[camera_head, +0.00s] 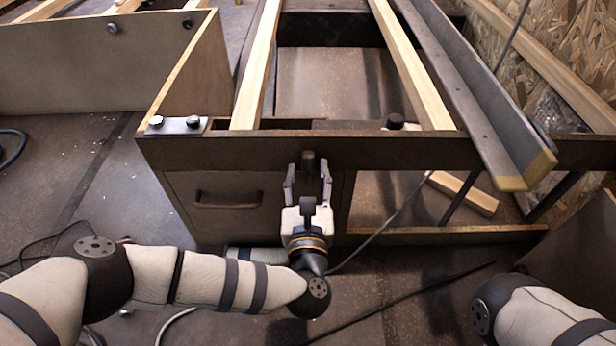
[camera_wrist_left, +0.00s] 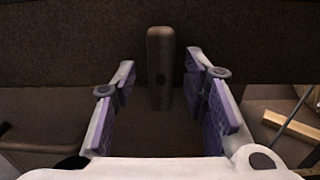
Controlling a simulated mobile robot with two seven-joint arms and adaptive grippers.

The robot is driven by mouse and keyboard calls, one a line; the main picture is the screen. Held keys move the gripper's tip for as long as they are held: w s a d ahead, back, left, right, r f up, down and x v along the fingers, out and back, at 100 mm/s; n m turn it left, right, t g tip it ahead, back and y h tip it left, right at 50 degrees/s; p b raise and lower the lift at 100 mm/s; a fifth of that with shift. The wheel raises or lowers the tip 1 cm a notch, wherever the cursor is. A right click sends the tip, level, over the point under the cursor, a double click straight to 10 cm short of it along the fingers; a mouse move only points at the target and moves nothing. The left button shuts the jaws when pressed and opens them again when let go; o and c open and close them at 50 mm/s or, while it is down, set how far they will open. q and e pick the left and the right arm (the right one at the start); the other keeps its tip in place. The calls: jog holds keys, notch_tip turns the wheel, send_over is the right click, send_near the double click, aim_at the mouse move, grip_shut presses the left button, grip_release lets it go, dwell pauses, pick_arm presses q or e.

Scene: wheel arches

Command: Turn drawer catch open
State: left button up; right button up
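The drawer catch (camera_head: 308,162) is a small dark upright tab on the front rail, above and right of the drawer (camera_head: 228,205) with its bar handle. In the left wrist view the catch (camera_wrist_left: 160,68) stands upright with rounded ends. My left gripper (camera_head: 308,180) is open, with one finger on each side of the catch. In the left wrist view its purple-padded fingers (camera_wrist_left: 162,95) are clearly apart, and I see a gap between each pad and the catch. My right gripper is out of view; only part of my right arm shows at the lower right.
A dark rail (camera_head: 400,154) crosses above the drawer, with pale wooden slats (camera_head: 415,70) running back from it. A metal angle bar (camera_head: 475,95) lies at the right. A loose wood block (camera_head: 465,193) lies below. Cables (camera_head: 385,222) cross the floor.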

pick_arm(q)
grip_shut()
jog(key=m+p, duration=0.1)
jog(key=m, duration=0.4)
jog(key=shift+d, duration=0.1)
jog(key=m, duration=0.3)
jog(key=shift+m+p, duration=0.3)
jog(key=shift+p, duration=0.1)
jog(key=m+p, duration=0.1)
jog(key=m, duration=0.4)
jog(key=shift+d+f, duration=0.1)
jog(key=shift+f+m+p, duration=0.1)
jog(key=shift+m+p, duration=0.35)
jog(key=shift+m, duration=1.65)
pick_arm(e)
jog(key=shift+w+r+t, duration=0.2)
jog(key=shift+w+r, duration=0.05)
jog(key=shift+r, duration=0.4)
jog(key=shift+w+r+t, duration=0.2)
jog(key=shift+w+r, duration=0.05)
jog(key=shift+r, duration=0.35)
